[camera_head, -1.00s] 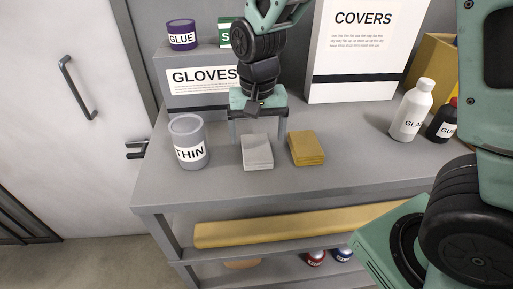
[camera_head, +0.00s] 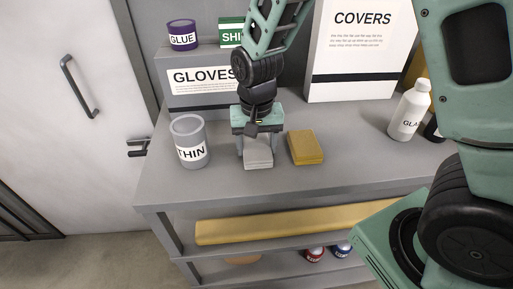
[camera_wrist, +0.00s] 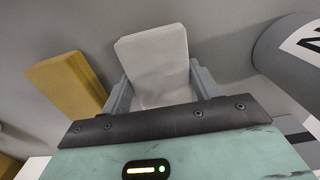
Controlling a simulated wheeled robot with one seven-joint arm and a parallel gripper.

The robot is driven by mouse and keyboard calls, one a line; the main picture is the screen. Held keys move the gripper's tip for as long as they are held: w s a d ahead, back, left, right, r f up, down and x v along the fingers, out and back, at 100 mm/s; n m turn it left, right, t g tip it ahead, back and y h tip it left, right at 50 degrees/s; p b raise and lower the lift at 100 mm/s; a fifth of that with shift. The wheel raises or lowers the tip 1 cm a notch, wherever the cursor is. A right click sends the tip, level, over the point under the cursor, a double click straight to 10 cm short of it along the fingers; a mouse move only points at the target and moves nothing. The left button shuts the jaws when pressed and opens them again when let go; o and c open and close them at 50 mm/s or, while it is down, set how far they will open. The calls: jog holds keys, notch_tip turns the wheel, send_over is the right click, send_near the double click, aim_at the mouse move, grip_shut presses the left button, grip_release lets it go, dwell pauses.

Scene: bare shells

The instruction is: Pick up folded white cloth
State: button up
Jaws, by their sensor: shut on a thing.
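The folded white cloth (camera_head: 258,153) lies on the grey shelf top, between the THIN can and the folded yellow cloth. In the wrist view the white cloth (camera_wrist: 157,62) sits between the two fingers. My gripper (camera_head: 257,150) has come down over it from behind and is shut on its sides. The fingers hide part of its edges, and the gripper body hides its rear end. In the wrist view my gripper (camera_wrist: 160,88) has one finger against each side of the cloth. The cloth appears to be still at the level of the shelf top.
The yellow cloth (camera_head: 306,148) lies close on the right. The THIN can (camera_head: 189,142) stands on the left. The GLOVES box (camera_head: 200,90) and COVERS box (camera_head: 362,50) stand behind. A white bottle (camera_head: 409,112) stands at the right. The front of the shelf top (camera_head: 290,185) is clear.

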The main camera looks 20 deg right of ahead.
aim_at(256, 146)
jog(key=shift+r, duration=0.1)
notch_tip(256, 146, up, 10)
jog(key=b, duration=0.2)
